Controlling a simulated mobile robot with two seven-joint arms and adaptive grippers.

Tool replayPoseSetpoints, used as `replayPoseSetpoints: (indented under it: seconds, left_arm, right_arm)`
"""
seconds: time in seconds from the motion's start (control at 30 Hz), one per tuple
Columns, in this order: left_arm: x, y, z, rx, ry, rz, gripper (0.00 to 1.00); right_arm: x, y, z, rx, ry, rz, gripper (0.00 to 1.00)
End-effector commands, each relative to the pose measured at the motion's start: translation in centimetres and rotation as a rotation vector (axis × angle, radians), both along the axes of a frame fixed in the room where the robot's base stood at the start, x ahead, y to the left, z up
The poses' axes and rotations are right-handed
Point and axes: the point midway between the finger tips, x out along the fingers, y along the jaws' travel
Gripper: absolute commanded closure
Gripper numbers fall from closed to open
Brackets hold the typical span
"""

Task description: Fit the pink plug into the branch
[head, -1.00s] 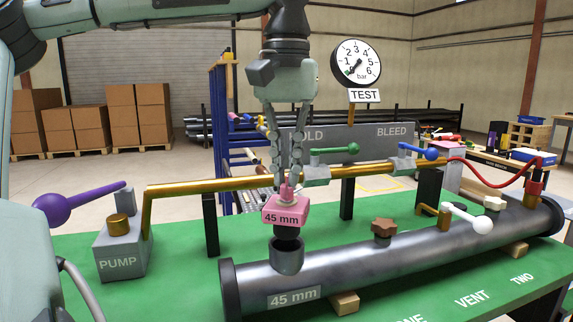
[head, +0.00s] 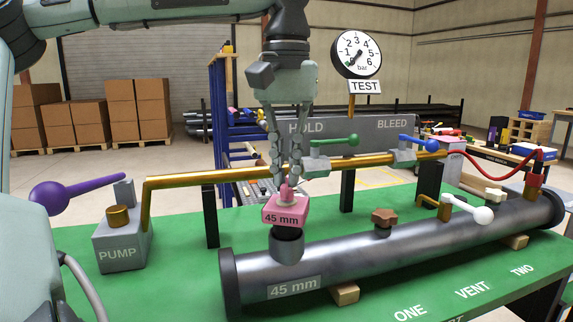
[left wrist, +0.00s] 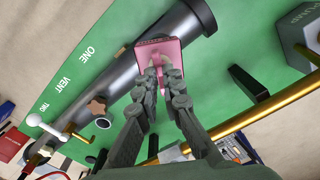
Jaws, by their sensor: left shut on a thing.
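The pink plug (head: 286,211), marked 45 mm, sits at the mouth of the upright branch (head: 287,246) near the left end of the grey pipe (head: 390,244). My left gripper (head: 288,180) points down from above and is shut on the plug's knob. In the left wrist view the gripper (left wrist: 160,75) holds the pink plug (left wrist: 160,48), whose top covers the branch. The pipe's label also reads 45 mm. My right gripper is in neither view.
A brass line (head: 230,175) runs behind the branch from the pump (head: 119,245) to the green (head: 340,141) and blue (head: 418,145) valve handles. A brown knob (head: 384,217) and white lever (head: 470,210) stand on the pipe. The green bench (head: 180,285) is clear in front.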

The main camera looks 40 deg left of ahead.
Motion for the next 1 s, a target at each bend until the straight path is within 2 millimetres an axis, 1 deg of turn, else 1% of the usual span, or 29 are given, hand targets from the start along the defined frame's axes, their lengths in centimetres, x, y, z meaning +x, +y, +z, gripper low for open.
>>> replayPoseSetpoints:
  seconds: [1.0]
  left_arm:
    - [0.0,0.0,-2.3,0.001,-0.001,0.0,1.0]
  right_arm:
    - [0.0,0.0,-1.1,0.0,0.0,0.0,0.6]
